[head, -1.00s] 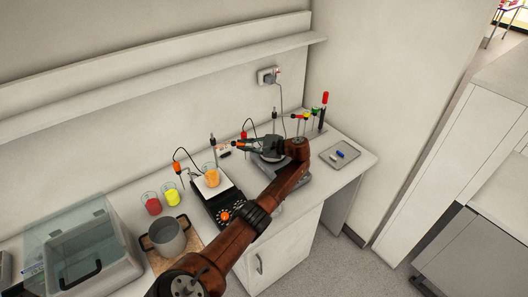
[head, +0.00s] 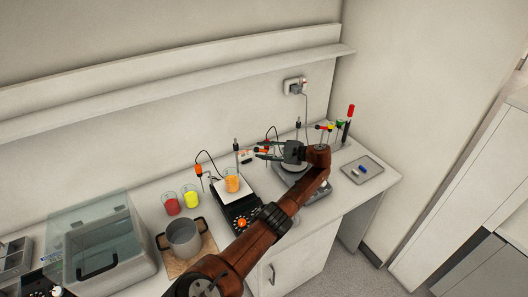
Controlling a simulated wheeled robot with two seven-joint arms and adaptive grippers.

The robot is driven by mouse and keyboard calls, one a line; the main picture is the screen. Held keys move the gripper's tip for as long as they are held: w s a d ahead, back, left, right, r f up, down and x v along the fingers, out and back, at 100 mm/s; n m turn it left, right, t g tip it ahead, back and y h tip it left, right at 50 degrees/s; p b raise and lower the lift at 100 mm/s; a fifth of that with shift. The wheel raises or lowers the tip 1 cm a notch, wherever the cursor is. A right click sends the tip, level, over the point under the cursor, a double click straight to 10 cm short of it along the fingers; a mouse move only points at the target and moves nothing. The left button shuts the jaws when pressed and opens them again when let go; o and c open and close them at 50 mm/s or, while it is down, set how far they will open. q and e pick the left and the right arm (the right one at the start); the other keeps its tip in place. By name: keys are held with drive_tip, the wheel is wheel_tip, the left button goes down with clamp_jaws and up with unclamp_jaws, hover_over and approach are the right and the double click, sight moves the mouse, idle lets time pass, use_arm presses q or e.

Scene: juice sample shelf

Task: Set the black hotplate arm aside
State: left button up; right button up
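A hotplate with a white top (head: 222,190) and black control front stands mid-counter and bears a beaker of orange liquid (head: 232,184). An orange-and-black probe (head: 199,171) with a black cable hangs at its left, and a thin dark rod (head: 236,146) stands behind it. A second, grey hotplate (head: 316,190) stands to the right, partly hidden by my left arm. My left gripper (head: 262,151) is above the counter between the two hotplates, fingers pointing left. Small orange and green parts show at its fingertips; whether it holds a black arm is too small to tell. My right gripper is out of view.
Red (head: 171,206) and yellow (head: 191,199) beakers and a grey pot (head: 184,239) stand at left, beside a clear-lidded bath (head: 100,255). A grey tray (head: 362,170) with small items lies at right. Coloured tubes stand behind it. A shelf (head: 150,85) runs above.

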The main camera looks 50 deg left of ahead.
use_arm(q)
drive_tip(key=shift+w+d+f, duration=0.1)
drive_tip(key=shift+w+d, duration=0.3)
drive_tip(key=v, duration=1.1)
drive_tip(key=shift+d, duration=0.25)
drive_tip(key=shift+r, duration=0.25)
